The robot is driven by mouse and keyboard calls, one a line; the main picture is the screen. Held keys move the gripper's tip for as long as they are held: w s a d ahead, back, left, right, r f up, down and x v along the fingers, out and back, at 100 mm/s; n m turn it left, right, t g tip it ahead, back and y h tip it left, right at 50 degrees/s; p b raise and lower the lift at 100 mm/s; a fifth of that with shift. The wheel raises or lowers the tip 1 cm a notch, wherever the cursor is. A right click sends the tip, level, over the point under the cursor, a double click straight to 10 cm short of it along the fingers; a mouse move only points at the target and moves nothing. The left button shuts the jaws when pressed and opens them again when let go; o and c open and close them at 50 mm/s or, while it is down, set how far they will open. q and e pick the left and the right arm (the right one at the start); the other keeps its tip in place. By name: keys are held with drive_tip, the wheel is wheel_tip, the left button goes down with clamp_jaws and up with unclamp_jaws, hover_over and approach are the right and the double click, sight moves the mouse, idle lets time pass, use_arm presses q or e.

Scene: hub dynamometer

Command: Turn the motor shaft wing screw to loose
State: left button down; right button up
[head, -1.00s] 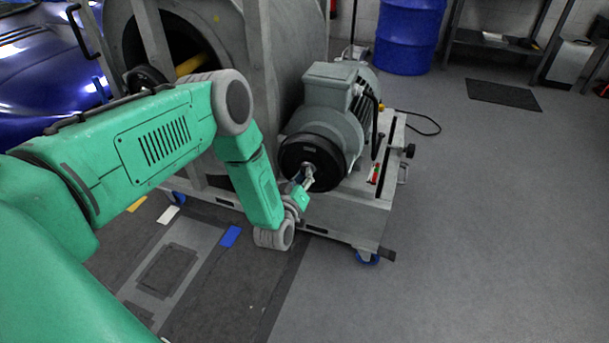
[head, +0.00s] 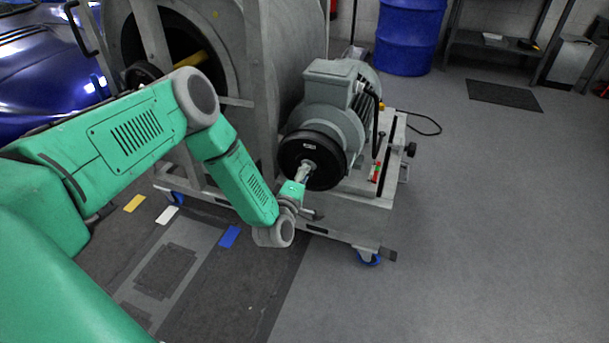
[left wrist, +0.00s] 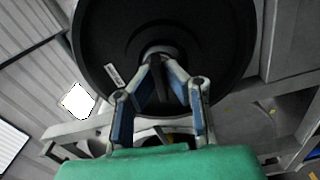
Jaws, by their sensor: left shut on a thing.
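The grey motor (head: 345,115) sits on the wheeled test stand, with a round black disc (head: 322,148) on its near end. The disc fills the upper middle of the left wrist view (left wrist: 215,40). My left gripper (head: 305,170) is at the disc's centre, and its fingertips also show in the left wrist view (left wrist: 160,62). It is shut on the motor shaft wing screw at the centre. The fingertips mostly hide the screw, so its angle cannot be told. My right gripper is not in view.
The stand's frame (head: 345,236) runs below the motor, and the large grey drum housing (head: 285,60) stands to its left. A blue barrel (head: 409,35) is behind. The floor to the right (head: 480,220) is clear.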

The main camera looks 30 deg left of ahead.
use_arm(q)
drive_tip(key=shift+w+n, duration=0.1)
drive_tip(key=shift+n, duration=0.5)
drive_tip(key=c, duration=1.9)
unclamp_jaws()
drive_tip(key=shift+o, duration=1.1)
drive_tip(key=shift+w+f, duration=0.1)
drive_tip(key=shift+f, duration=0.05)
drive_tip(key=v, duration=1.2)
drive_tip(key=shift+n, duration=0.3)
drive_tip(key=shift+a+f, duration=0.1)
drive_tip(key=shift+a, duration=0.05)
